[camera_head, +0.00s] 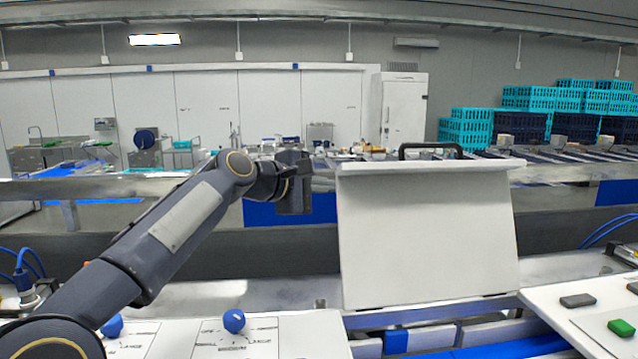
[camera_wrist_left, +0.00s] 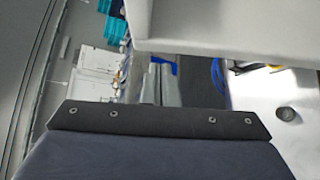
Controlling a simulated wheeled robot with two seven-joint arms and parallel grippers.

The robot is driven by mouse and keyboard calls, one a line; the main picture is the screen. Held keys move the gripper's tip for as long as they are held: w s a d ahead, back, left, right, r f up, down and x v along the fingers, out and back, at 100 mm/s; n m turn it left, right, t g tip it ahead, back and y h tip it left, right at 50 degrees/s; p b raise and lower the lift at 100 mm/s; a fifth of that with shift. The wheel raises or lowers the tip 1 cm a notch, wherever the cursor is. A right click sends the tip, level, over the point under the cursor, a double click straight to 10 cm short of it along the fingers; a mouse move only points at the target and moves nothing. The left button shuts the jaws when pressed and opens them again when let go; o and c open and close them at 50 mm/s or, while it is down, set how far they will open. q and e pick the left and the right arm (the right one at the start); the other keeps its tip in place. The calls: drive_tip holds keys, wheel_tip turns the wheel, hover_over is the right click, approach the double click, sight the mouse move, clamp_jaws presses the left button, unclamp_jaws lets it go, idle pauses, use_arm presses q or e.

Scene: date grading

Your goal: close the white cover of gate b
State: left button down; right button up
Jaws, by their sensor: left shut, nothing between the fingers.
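The white cover (camera_head: 430,235) stands raised and nearly upright in the middle of the head view, with a black handle (camera_head: 430,147) at its top edge. Its lower edge meets the metal frame. My left gripper (camera_head: 314,172) is shut and empty, just left of the cover's upper left corner. I cannot tell whether it touches the cover. In the left wrist view a pale panel, likely the cover (camera_wrist_left: 235,30), fills the top; the fingertips are not clear there. My right gripper is not in view. No gate letter is readable.
White panels with blue knobs (camera_head: 234,321) lie at the front left. A white panel at the front right bears a green block (camera_head: 621,328) and a grey block (camera_head: 577,301). A metal rail (camera_head: 120,187) runs behind. Turquoise crates (camera_head: 465,130) stand at the back right.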

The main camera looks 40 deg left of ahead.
use_arm(q)
drive_tip(key=shift+s+d+r+p, duration=0.35)
drive_tip(key=shift+s+d+r, duration=0.15)
drive_tip(key=shift+s+d, duration=0.25)
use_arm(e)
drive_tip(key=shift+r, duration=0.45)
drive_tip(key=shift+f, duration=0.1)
